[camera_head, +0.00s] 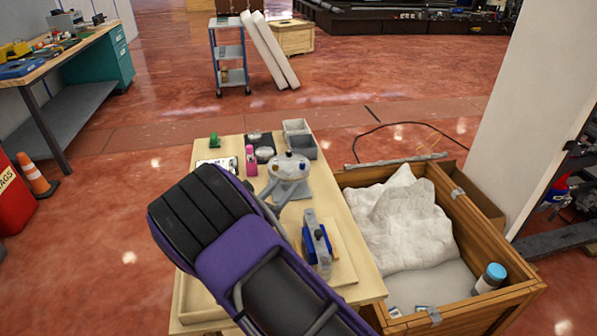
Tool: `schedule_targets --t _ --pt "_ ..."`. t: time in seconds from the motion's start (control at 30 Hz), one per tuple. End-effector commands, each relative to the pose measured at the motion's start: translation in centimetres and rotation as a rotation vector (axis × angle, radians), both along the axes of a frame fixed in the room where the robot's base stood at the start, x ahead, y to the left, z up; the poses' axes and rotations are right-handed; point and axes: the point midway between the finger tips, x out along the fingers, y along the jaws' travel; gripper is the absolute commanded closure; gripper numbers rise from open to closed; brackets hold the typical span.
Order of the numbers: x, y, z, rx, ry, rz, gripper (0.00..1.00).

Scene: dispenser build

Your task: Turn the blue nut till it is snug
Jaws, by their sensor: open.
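A white round-topped device (290,160) stands on the small wooden table, just beyond my arm. My purple and black arm covers the table's left and front part. A grey part shows between my arm and the device, and I cannot tell what it belongs to.
On the table (365,282) are a blue and grey vise (317,242), a pink bottle (251,160), a green item (214,140) and grey bins (302,147). A wooden crate (460,215) with white cloth stands close on the right.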

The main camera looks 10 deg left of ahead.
Motion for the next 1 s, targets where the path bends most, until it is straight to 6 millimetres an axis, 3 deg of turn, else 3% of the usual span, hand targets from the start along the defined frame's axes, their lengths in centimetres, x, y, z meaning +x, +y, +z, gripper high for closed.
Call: schedule_targets --t 0.2,0.4,0.83,0.87,1.0 --pt "4.7 -1.2 -0.1 0.000 -0.001 -0.002 0.49" --pt "7.5 -1.9 0.0 0.000 -0.002 -0.002 0.49" --pt "8.6 -2.1 0.1 0.000 -0.001 0.000 0.49" --pt "8.6 -2.1 0.1 0.000 -0.001 0.000 0.51" --pt "8.6 -2.1 0.1 0.000 -0.001 0.000 0.76"
